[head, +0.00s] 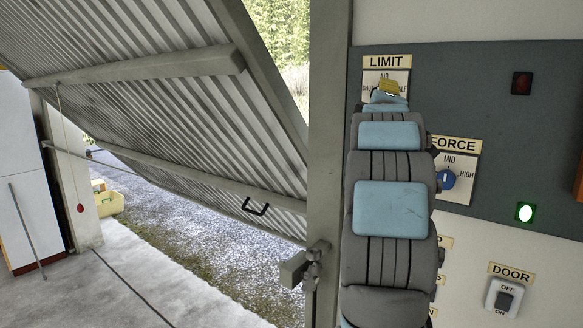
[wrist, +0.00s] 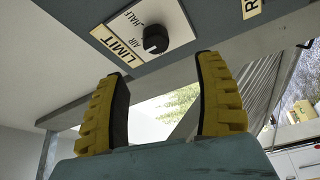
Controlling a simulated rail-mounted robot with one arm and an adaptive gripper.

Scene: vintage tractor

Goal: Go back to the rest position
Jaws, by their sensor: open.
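My gripper (wrist: 162,105) is open and empty in the wrist view, its two yellow ribbed fingers spread wide. A black LIMIT knob (wrist: 155,40) on a white plate lies just beyond the fingertips, between them in the picture and apart from them. In the head view my arm reaches up in front of the control panel (head: 480,90), and a yellow part of my gripper (head: 390,87) shows over the LIMIT plate (head: 373,80). The arm hides the LIMIT knob there and part of the labels lower down.
A corrugated garage door (head: 170,110) hangs tilted at the left. A post (head: 327,150) stands beside my arm.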

